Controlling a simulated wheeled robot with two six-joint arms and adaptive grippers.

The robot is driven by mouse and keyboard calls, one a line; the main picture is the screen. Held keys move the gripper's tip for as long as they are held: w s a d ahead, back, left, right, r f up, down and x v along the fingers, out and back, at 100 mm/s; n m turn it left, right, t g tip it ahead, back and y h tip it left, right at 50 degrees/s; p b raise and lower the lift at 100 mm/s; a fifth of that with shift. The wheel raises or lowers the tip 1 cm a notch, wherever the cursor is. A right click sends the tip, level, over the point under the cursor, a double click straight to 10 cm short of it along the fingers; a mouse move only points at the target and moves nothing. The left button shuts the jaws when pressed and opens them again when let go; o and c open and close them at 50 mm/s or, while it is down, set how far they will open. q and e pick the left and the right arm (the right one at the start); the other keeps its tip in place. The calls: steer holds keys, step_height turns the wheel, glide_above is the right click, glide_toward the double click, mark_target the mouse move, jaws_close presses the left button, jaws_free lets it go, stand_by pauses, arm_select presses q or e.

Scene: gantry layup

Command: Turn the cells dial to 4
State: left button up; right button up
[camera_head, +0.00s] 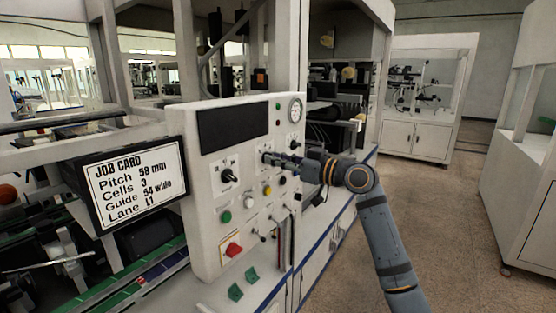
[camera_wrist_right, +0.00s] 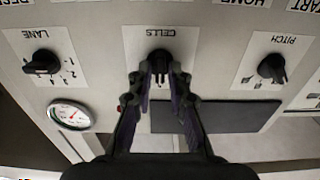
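The cells dial (camera_wrist_right: 160,64) is a black knob on a white plate labelled CELLS, upside down in the right wrist view. Its numbers are hidden or too small to read, so its setting cannot be told. My right gripper (camera_wrist_right: 159,76) is at the dial, one finger on each side of the knob. The fingers stand apart with the knob between them; firm contact does not show. In the head view my right gripper (camera_head: 268,157) reaches the control panel (camera_head: 208,260) from the right and covers most of this dial. My left gripper is not in view.
The pitch dial (camera_head: 228,175) and lane dial (camera_head: 294,143) flank the cells dial. A gauge (camera_head: 296,110), dark display (camera_head: 232,128), coloured buttons and a red switch (camera_head: 233,249) share the panel. A job card screen (camera_head: 137,183) reads Cells 3. Open floor (camera_head: 450,220) lies right.

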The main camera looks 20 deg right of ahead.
jaws_close()
steer(key=shift+m, duration=0.4)
steer(key=m+p, duration=0.5)
steer(key=m, duration=0.3)
steer(key=shift+d, duration=0.1)
stand_by(0.5)
steer(key=shift+o, duration=2.3)
jaws_free()
